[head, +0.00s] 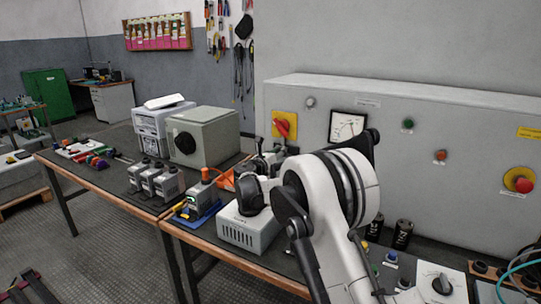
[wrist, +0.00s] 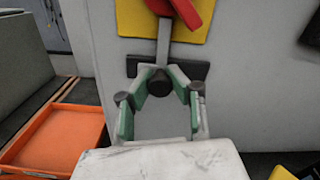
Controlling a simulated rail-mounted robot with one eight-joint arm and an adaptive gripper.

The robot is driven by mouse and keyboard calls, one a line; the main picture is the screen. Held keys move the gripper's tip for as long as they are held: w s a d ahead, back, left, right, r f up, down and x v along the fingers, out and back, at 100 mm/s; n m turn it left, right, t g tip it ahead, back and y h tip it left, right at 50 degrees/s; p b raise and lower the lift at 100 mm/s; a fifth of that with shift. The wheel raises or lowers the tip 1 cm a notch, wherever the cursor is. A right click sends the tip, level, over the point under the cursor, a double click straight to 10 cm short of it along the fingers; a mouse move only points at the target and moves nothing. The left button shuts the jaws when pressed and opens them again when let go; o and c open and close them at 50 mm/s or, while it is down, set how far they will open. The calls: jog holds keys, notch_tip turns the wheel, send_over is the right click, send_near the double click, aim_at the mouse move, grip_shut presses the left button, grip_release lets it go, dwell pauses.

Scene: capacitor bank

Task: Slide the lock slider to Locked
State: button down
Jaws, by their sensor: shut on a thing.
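The lock slider shows in the wrist view as a dark round knob (wrist: 160,84) below a dark horizontal bar (wrist: 196,69). A grey upright strip (wrist: 163,42) runs from the bar up to the red rotary handle (wrist: 182,8) on its yellow plate (wrist: 136,20). My gripper (wrist: 162,76) has its green-padded fingers closed on the knob, one on each side. The fingers hide part of the bar and the knob's sides. In the head view, the red handle (head: 284,127) is on the cabinet front; my arm hides most of the area around the slider.
The grey cabinet (head: 460,130) carries a meter (head: 347,126), small buttons and a red emergency stop (head: 519,180). An orange tray (wrist: 60,137) lies to the left of my gripper. A grey box (head: 203,137) and small devices (head: 160,182) stand on the bench further left.

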jog(key=shift+w+a+r, duration=0.1)
jog(key=shift+a, duration=0.25)
jog(key=c, duration=1.5)
grip_release()
jog(key=shift+a, duration=0.1)
jog(key=v, duration=1.2)
